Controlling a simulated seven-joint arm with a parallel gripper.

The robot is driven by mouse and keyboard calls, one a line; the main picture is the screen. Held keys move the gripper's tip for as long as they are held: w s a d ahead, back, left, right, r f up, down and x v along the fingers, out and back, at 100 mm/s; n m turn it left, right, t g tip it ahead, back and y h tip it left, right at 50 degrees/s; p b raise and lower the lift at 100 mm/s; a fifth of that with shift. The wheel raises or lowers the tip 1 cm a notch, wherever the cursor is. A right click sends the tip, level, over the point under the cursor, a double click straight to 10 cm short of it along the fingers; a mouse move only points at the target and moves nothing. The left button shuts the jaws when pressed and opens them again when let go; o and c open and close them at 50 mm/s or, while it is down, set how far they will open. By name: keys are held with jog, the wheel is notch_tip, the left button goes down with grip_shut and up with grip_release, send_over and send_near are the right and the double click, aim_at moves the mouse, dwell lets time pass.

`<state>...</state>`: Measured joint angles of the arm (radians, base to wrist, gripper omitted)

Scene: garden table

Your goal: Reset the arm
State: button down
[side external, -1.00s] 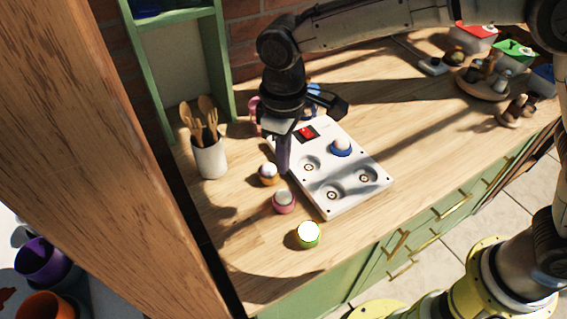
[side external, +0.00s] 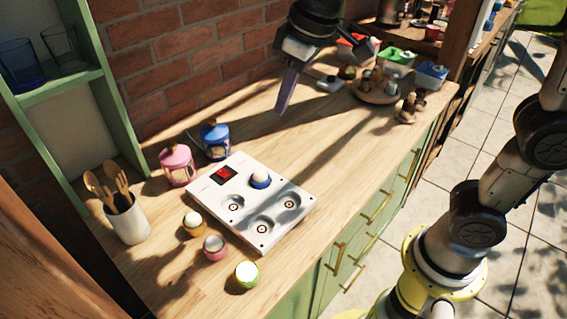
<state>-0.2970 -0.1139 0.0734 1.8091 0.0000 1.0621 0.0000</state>
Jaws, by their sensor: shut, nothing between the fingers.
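My gripper (side external: 285,95) is high above the table, near the back wall at the upper middle of the side external view. It is shut with nothing in it and points downward, apart from every object. Below it to the left, a white board (side external: 276,221) with round sockets and a red square display lies on the wooden table (side external: 330,190). A blue-based piece with a pale top (side external: 260,178) sits in one socket. The other visible sockets are empty. An orange piece (side external: 194,222), a pink piece (side external: 215,247) and a green piece with a bright top (side external: 247,273) stand beside the board.
A pink lantern (side external: 177,164) and a blue lantern (side external: 214,139) stand behind the board. A utensil cup (side external: 128,222) is at left, near a green shelf (side external: 75,85). A round tray (side external: 374,96) and lidded containers (side external: 397,62) stand at the back right. The table's front right is clear.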

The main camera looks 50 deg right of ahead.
jog(key=s+d+m+t, duration=0.2)
jog(key=s+d+m, duration=0.1)
jog(key=s+d, duration=0.75)
jog(key=s+f+h, duration=0.1)
jog(key=s+f, duration=0.5)
jog(key=s, duration=0.1)
jog(key=shift+s, duration=0.15)
